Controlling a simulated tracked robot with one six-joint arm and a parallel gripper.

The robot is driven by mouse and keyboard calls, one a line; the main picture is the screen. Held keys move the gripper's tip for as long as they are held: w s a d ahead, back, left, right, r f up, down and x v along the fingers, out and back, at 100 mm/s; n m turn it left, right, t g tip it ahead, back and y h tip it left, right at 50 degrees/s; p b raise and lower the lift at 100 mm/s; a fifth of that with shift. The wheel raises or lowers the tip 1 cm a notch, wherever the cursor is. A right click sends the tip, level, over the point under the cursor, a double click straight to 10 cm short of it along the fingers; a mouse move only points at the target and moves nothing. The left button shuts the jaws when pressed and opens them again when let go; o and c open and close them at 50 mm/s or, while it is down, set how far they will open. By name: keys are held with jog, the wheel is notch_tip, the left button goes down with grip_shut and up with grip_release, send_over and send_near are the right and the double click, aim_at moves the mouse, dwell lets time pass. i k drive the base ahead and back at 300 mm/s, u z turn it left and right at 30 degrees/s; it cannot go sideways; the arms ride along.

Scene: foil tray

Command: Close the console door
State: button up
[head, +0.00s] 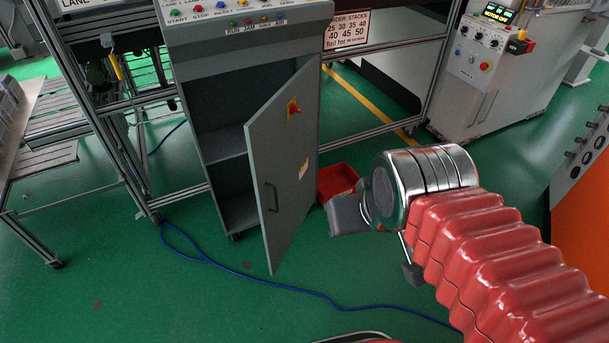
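The grey console (188,80) stands left of centre, with buttons on its sloped top. Its door (283,150) is hinged on the right side and stands wide open, swung out toward me, so the dark shelf inside shows. The door bears a dark handle (271,197) low on its left part and a red knob on a yellow plate (294,109). My gripper (348,214) is at the end of my red-sleeved arm, to the right of the door and apart from it in the picture. Its fingers are mostly hidden behind the metal wrist, so its opening does not show.
A red bin (337,181) sits on the floor behind my gripper. A blue cable (290,288) runs across the green floor in front of the console. A metal frame (135,170) stands at left, and an orange cabinet (582,220) at right. Floor before the door is otherwise open.

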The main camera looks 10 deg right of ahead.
aim_at(282, 145)
jog(key=u, duration=0.05)
jog(key=i, duration=1)
jog(key=z, duration=0.05)
jog(key=k, duration=1.35)
jog(key=u, duration=0.2)
jog(key=i, duration=0.55)
jog(key=u, duration=0.55)
jog(key=i, duration=0.7)
jog(key=u, duration=0.25)
